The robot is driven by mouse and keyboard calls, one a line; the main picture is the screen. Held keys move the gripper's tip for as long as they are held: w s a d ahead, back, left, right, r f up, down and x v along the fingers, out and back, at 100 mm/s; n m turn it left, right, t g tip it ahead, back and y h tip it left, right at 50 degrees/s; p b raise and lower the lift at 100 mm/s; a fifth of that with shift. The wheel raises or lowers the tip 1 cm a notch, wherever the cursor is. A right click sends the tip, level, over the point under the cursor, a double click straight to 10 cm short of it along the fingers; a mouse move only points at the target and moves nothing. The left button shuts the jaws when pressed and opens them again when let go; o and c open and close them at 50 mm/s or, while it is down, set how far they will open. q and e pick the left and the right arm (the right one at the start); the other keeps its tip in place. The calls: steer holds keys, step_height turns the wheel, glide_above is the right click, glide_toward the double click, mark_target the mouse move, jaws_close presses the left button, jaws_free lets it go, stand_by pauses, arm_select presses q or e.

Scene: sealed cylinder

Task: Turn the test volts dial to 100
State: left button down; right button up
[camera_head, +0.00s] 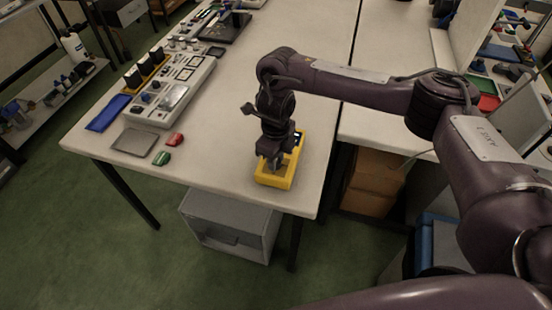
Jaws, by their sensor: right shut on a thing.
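A yellow tester (279,181) lies near the front right corner of the white table. My right gripper (273,160) points straight down onto its face from above. It is shut on what appears to be the test volts dial, which the fingers and wrist hide. The dial's marks and setting cannot be read. A small part of the tester's face with a dark patch shows at its upper right, beside the wrist. My left gripper is not in view.
To the left on the table (245,120) are a grey control panel (172,95), a blue tray (108,112), a grey plate (133,142), and a red (175,140) and a green piece (161,158). The tabletop between them and the tester is clear. A second table adjoins at right.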

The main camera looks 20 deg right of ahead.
steer(key=shift+r+n, duration=0.1)
steer(key=shift+n, duration=0.4)
steer(key=o, duration=1)
step_height(320, 180, up, 8)
steer(key=shift+f+p, duration=0.15)
steer(key=shift+p, duration=0.25)
